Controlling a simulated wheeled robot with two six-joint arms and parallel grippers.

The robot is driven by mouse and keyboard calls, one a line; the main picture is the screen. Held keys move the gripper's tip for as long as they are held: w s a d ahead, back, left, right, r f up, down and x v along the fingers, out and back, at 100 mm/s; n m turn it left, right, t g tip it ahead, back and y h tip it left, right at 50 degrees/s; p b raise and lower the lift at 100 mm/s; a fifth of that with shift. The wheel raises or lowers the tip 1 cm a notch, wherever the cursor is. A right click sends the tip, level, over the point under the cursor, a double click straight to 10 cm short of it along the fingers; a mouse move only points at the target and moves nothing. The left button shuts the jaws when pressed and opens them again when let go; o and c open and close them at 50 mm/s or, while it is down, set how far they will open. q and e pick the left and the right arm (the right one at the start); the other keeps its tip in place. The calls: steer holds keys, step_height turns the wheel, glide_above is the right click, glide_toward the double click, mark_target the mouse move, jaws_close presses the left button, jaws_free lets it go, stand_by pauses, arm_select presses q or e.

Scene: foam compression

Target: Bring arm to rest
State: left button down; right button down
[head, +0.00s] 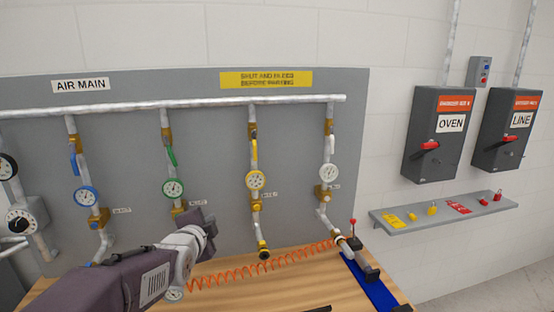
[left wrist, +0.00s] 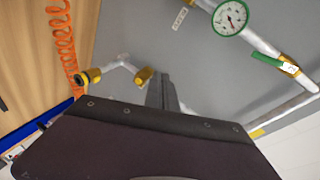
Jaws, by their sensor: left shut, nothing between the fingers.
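My left arm comes in from the left in the head view and reaches up over the wooden bench. Its gripper (head: 208,224) is in front of the grey panel, just below the green-rimmed gauge (head: 173,188). In the left wrist view the gripper's dark fingers (left wrist: 163,90) are together with nothing between them, in front of the panel. The green-rimmed gauge also shows there (left wrist: 230,17), up and to the right of the fingers. My right gripper is not in view.
The grey panel (head: 215,130) carries pipes, valves and several gauges. An orange coiled hose (head: 262,267) lies along the wooden bench (head: 232,300), close to my left arm. A shelf (head: 440,217) with tags and padlocks juts from the wall.

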arm_select(q)
steer(key=s+d+f+n+g, duration=0.1)
steer(key=s+f+n+g, duration=0.2)
steer(key=f, duration=0.4)
steer(key=s+d+f+n+g, duration=0.1)
steer(key=s+f+g, duration=0.1)
steer(key=s+f, duration=0.45)
steer(key=s+f+n+g, duration=0.4)
steer(key=s+f+n, duration=0.1)
steer(key=s, duration=0.4)
steer(key=s+f+n+g, duration=0.4)
steer(key=s+f, duration=0.3)
steer(key=s, duration=0.2)
steer(key=shift+d+f+n+h, duration=0.15)
steer(key=shift+d+n+h, duration=0.25)
steer(key=shift+d+n, duration=0.1)
